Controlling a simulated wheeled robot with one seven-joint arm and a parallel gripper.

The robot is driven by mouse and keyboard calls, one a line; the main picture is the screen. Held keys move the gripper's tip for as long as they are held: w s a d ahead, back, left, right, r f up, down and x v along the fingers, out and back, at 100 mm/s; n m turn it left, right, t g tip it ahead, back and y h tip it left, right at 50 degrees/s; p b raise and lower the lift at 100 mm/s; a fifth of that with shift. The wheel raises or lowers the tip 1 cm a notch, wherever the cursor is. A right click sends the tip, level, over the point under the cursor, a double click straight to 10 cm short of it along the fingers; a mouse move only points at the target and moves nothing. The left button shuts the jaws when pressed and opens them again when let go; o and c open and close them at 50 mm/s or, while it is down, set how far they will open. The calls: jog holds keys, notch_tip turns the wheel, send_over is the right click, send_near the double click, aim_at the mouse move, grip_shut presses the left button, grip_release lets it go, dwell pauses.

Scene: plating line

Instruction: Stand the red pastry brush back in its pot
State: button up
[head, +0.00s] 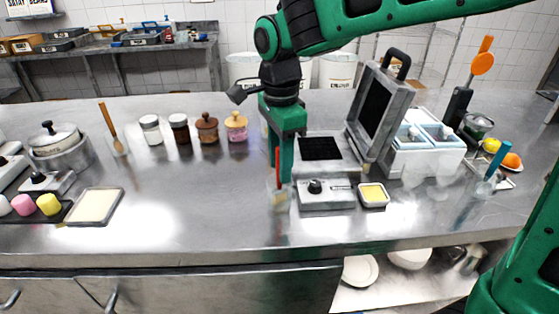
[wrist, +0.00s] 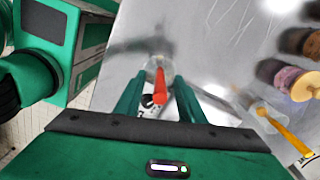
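The red pastry brush (head: 278,165) is upright, its handle pointing up and its lower end at a small clear pot (head: 280,198) on the steel counter. In the wrist view the red handle (wrist: 160,87) runs between my two green fingers, above the pot's round clear rim (wrist: 160,65). My gripper (head: 285,172) points down over the pot. In the wrist view my gripper (wrist: 161,70) appears open, with a gap on each side of the handle. The bristles and how deep they sit are too blurred to tell.
A scale (head: 325,194) with a butter-coloured dish (head: 373,195) stands close right of the pot. Lidded jars (head: 207,128) stand behind left, and a wooden spoon (head: 110,125) further left. A white cold box (head: 425,160) is at right. Counter left of the pot is clear.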

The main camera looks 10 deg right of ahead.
notch_tip(320, 180, up, 11)
jog(key=shift+w+f, duration=0.1)
jog(key=shift+f, duration=0.05)
dwell(0.5)
jog(key=shift+d, duration=0.1)
jog(key=s+d+f+n, duration=0.2)
jog(key=d+f, duration=0.1)
jog(key=d, duration=0.8)
jog(key=s+d+f+n, duration=0.1)
jog(key=s+d+f, duration=0.15)
jog(key=d, duration=0.75)
jog(key=s+d+f+n, duration=0.2)
jog(key=s+d+f, duration=0.3)
jog(key=s+d, duration=0.2)
jog(key=s+d+f+n, duration=0.3)
jog(key=s+d+f, duration=0.2)
jog(key=s+d, duration=0.2)
jog(key=shift+s+f, duration=0.3)
jog(key=shift+s, duration=0.95)
